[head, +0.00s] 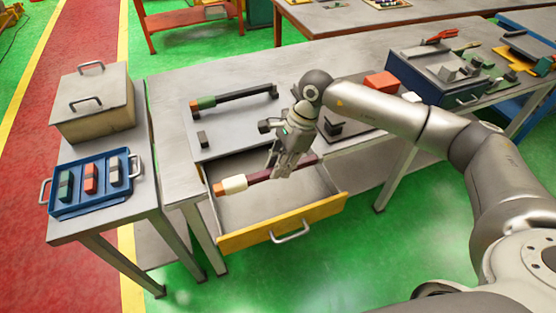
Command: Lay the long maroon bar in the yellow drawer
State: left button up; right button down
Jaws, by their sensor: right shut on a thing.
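The long maroon bar (258,177) has a cream sleeve and an orange end on its left. It lies across the opening of the pulled-out yellow drawer (270,230). My right gripper (284,172) is shut on the bar near its middle, with the fingers pointing down. I cannot tell whether the bar touches the drawer floor. Part of the bar's right half is hidden behind the gripper. My left gripper is not in view.
A grey plate with a black bar (245,94) lies on the bench above the drawer. A blue tray (92,209) with several small blocks and a lidded box (93,120) stand on the left side table. A blue toolbox (404,68) stands at the right.

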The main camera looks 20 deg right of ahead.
notch_tip(320, 180, down, 7)
jog(key=b, duration=0.3)
jog(key=shift+w, duration=0.1)
jog(key=shift+f, duration=0.65)
jog(key=c, duration=1.2)
grip_release()
jog(key=shift+c, duration=0.2)
jog(key=shift+r+p, duration=2.05)
jog(key=shift+r, duration=2.95)
